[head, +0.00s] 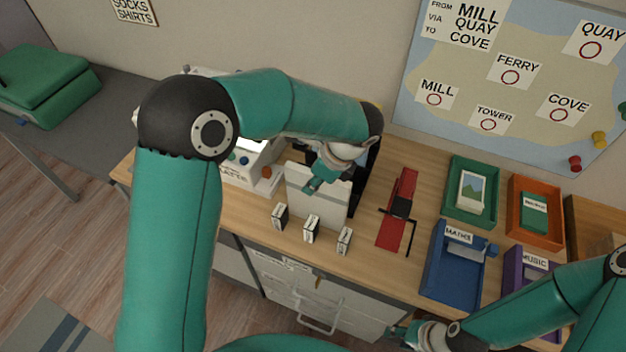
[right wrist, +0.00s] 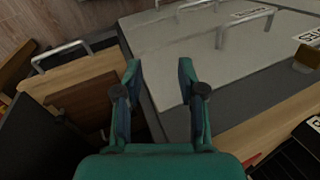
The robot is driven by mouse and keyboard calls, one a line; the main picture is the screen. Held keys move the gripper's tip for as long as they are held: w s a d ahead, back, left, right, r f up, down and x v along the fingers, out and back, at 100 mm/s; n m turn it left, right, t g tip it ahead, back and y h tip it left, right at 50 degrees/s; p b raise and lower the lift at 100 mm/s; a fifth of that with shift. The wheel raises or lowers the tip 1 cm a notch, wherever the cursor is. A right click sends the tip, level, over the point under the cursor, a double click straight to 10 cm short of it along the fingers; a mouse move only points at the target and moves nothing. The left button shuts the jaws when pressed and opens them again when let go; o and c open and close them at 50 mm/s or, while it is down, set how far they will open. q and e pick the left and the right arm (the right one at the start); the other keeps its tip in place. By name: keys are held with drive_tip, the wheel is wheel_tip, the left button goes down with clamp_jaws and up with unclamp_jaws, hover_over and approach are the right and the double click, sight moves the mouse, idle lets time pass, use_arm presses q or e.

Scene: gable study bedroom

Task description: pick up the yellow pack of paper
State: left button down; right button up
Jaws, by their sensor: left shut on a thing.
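My left gripper (head: 322,182) is at the top edge of an upright whitish slab (head: 320,208) on the desk, with one finger in front of its face. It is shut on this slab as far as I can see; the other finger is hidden. No whole yellow pack shows. Only a small yellow sliver (head: 379,106) peeks out behind my left wrist, and I cannot tell what it belongs to. My right gripper (head: 403,335) is low at the front of the desk; in the right wrist view (right wrist: 158,72) it is open and empty.
Several small labelled boxes (head: 311,228) stand before the slab. A dark upright thing (head: 368,165) is beside it, then a red-and-black device (head: 398,208). Green (head: 450,205), orange (head: 541,238), blue (head: 441,285) and purple (head: 512,264) trays fill the right. A white machine (head: 240,170) is partly behind my left arm.

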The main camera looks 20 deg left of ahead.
use_arm(q)
drive_tip(key=shift+f, duration=0.1)
drive_tip(key=c, duration=1.1)
unclamp_jaws()
drive_tip(key=shift+o, duration=0.2)
